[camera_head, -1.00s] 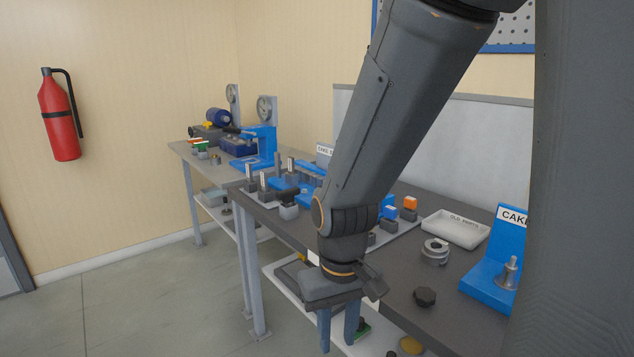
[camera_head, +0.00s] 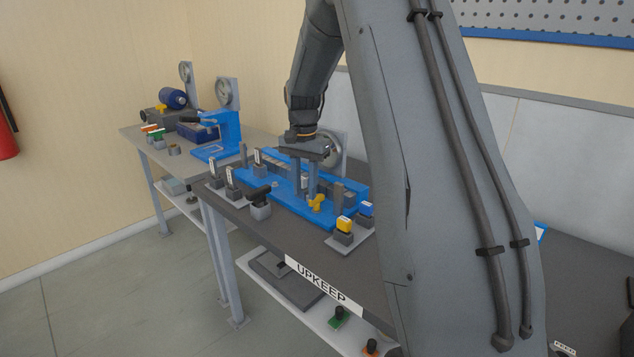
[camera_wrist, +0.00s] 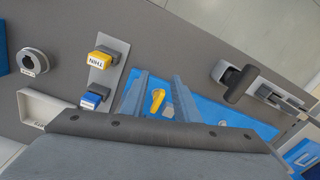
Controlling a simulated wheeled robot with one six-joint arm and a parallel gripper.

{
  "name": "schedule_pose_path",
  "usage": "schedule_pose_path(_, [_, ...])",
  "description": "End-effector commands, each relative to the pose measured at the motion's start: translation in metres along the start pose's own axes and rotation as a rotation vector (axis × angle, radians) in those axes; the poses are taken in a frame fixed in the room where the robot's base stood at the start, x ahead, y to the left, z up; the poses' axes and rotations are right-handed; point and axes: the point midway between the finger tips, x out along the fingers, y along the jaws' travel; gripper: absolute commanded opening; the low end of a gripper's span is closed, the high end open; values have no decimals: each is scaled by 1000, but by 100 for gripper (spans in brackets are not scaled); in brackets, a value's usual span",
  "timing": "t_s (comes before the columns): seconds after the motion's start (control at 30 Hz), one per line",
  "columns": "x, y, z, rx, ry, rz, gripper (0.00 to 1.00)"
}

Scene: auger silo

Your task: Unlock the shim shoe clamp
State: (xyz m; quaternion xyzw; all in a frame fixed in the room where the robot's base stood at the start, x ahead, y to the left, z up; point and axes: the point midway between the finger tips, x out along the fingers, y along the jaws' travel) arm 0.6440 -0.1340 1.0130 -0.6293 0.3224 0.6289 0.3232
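A small yellow lever (camera_head: 317,203), which looks like the clamp's handle, stands on the long blue fixture (camera_head: 262,188) on the dark bench. In the wrist view the yellow lever (camera_wrist: 157,101) lies between the lines of my two fingers, over the blue base (camera_wrist: 216,112). My gripper (camera_head: 306,193) points down over the fixture, close to the lever. In the wrist view my gripper (camera_wrist: 161,76) has its fingers spread with nothing held. I cannot tell how far the fingertips are above the lever or whether they touch it. The shim shoe itself is not clearly visible.
A yellow-topped block marked THIN (camera_wrist: 100,58) and a blue-topped block (camera_wrist: 92,98) stand on a plate beside the fixture. A black T-handle (camera_head: 261,193) is near the front edge. Several tagged posts (camera_head: 232,180) stand at left. A dial gauge (camera_head: 328,150) rises behind.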

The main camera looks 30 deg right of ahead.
Motion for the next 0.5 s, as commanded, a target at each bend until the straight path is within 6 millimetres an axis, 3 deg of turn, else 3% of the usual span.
schedule_pose_path(0.03, [-8, -1, -22, 67, -1, 1, 28])
schedule_pose_path(0.1, [-13, -4, -43, 145, -1, 1, 28])
schedule_pose_path(0.2, [-17, -6, -64, 223, -1, 2, 28])
schedule_pose_path(0.37, [-16, -6, -76, 275, -3, 4, 28])
schedule_pose_path(0.5, [-1, -6, -77, 278, -4, 5, 28])
